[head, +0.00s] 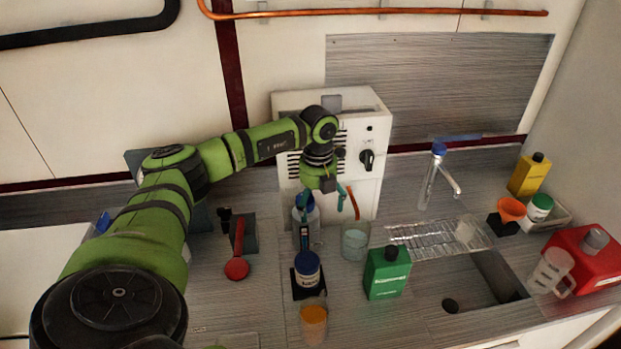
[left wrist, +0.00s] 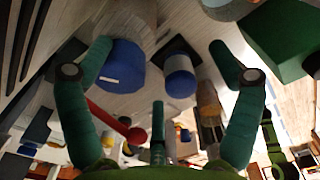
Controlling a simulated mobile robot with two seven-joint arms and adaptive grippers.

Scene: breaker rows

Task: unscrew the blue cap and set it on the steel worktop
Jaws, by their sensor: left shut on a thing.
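A clear bottle (head: 313,226) with a blue cap (head: 307,201) stands upright on the worktop (head: 215,290) in front of the white machine. In the left wrist view the blue cap (left wrist: 122,68) lies beside the left finger, with the gripper (left wrist: 160,48) fingers spread wide. My right gripper is not in view.
A blue-lidded jar (head: 307,268) stands on a black base just in front. A glass beaker (head: 355,241), a green container (head: 387,272) and an orange-filled cup (head: 314,324) are close by. A red tool (head: 238,252) lies left. The sink (head: 465,285) and wire rack (head: 425,239) are right.

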